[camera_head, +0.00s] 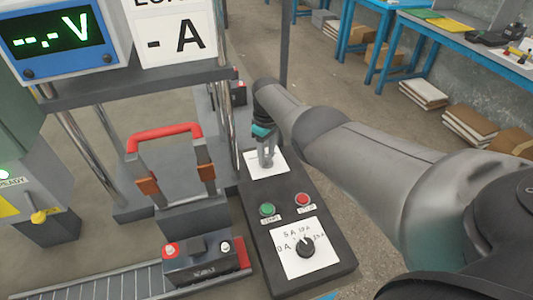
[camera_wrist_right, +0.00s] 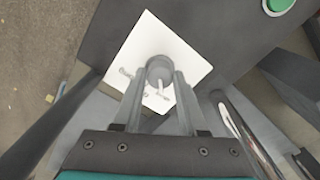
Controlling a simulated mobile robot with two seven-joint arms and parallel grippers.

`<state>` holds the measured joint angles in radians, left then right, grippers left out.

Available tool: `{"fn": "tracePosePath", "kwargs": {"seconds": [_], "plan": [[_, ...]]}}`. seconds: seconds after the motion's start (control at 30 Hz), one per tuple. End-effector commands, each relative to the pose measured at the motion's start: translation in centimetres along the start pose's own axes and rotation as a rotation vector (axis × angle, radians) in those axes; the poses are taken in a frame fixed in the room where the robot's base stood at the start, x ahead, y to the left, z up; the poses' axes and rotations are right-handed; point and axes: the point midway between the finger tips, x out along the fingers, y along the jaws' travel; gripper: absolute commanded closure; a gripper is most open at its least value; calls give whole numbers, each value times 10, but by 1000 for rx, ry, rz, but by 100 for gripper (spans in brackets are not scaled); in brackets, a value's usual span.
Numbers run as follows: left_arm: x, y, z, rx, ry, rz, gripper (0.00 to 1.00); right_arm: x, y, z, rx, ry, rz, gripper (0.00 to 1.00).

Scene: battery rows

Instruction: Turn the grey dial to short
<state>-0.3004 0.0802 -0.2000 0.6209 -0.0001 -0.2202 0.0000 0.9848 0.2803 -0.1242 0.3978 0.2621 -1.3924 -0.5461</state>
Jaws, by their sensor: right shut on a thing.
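The grey dial (camera_wrist_right: 159,70) sits on a white label plate (camera_wrist_right: 150,30) in the right wrist view. My right gripper (camera_wrist_right: 160,80) has its two fingers on either side of the dial and is shut on it. A pale mark shows on the dial, pointing toward the gripper side. The lettering around it is too small and slanted to read surely. In the head view, my right gripper (camera_head: 266,158) reaches down onto the white plate (camera_head: 277,169) at the far end of the dark control box (camera_head: 262,200), hiding the dial. My left gripper is not in view.
The box also carries a green button (camera_head: 267,209), a red button (camera_head: 303,199) and a black dial (camera_head: 305,247) with current labels. A red-handled clamp device (camera_head: 165,132) and a battery (camera_head: 205,265) stand to the left. A metal post (camera_head: 226,120) rises close beside the gripper.

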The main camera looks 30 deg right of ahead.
Motion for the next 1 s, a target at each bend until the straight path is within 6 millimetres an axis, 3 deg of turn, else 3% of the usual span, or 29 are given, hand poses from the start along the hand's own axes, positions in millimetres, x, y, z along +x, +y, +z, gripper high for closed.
{"fn": "tracePosePath", "kwargs": {"seconds": [0.6,0.63,0.87,1.0], "plan": [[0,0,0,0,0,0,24,1,0,1,-39,-3,-1,100],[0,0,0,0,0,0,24,1,0,1,-39,-3,-1,55],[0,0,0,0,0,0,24,0,0,0,-38,-2,-1,29],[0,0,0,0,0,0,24,0,0,0,-38,-1,-1,28]]}}
